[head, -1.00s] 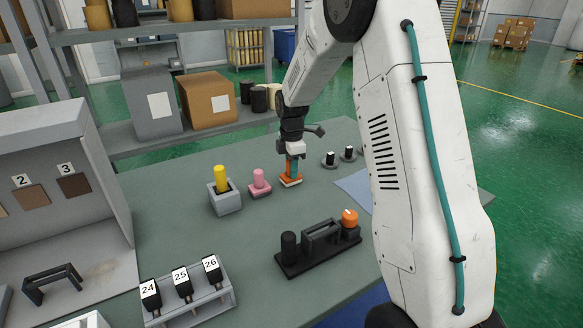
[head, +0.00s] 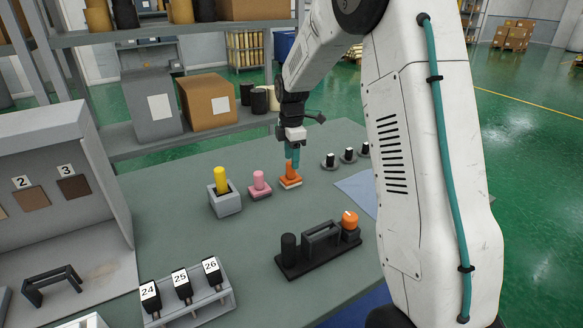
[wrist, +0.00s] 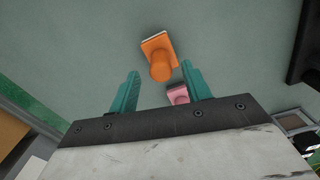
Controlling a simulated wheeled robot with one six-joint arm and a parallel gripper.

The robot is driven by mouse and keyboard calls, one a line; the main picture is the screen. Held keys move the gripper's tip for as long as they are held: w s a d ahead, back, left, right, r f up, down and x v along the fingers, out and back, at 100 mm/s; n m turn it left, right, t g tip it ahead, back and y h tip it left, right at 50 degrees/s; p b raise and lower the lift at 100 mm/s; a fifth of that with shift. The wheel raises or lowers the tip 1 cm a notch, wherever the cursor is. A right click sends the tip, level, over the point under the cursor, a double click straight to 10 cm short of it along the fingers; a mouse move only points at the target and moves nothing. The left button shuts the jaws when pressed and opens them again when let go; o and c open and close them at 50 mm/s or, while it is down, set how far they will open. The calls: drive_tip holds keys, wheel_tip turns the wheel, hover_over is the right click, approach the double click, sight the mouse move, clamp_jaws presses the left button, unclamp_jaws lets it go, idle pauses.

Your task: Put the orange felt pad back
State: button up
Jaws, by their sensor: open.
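The orange felt pad (head: 290,181) stands upright on the table, an orange block with a knob on a pale base layer. It also shows in the wrist view (wrist: 160,58), beyond my fingertips. My gripper (head: 293,157) is above it, teal fingers pointing down. In the wrist view my gripper (wrist: 160,85) is open, its fingers apart with nothing held between them. A pink pad (head: 259,184) stands just left of the orange one and shows partly behind a finger in the wrist view (wrist: 177,95).
A yellow-handled piece sits in a grey holder (head: 226,204) farther left. A black rack (head: 318,251) with an orange-topped knob stands in front. Numbered stamps 24 to 26 stand in a grey rack (head: 193,304). A blue mat (head: 358,190) and small black-topped pieces (head: 348,155) lie right.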

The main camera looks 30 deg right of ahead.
wheel_tip(320, 180, up, 7)
drive_tip(key=shift+f, duration=0.1)
drive_tip(key=s+a+r+m, duration=0.3)
drive_tip(key=s+a+r, duration=0.15)
drive_tip(key=s, duration=0.35)
drive_tip(key=s+a+r+m, duration=0.4)
drive_tip(key=s+r, duration=0.1)
drive_tip(key=s, duration=0.3)
drive_tip(key=s+a+f+m, duration=0.1)
drive_tip(key=s+m, duration=0.2)
drive_tip(key=s, duration=0.4)
drive_tip(key=s+a+f+m, duration=0.1)
drive_tip(key=s+a+m, duration=0.1)
drive_tip(key=s, duration=0.6)
drive_tip(key=s+a+f+m+t, duration=0.1)
drive_tip(key=s+a+m, duration=0.1)
drive_tip(key=s, duration=0.5)
drive_tip(key=shift+s+m, duration=0.25)
drive_tip(key=shift+m, duration=0.65)
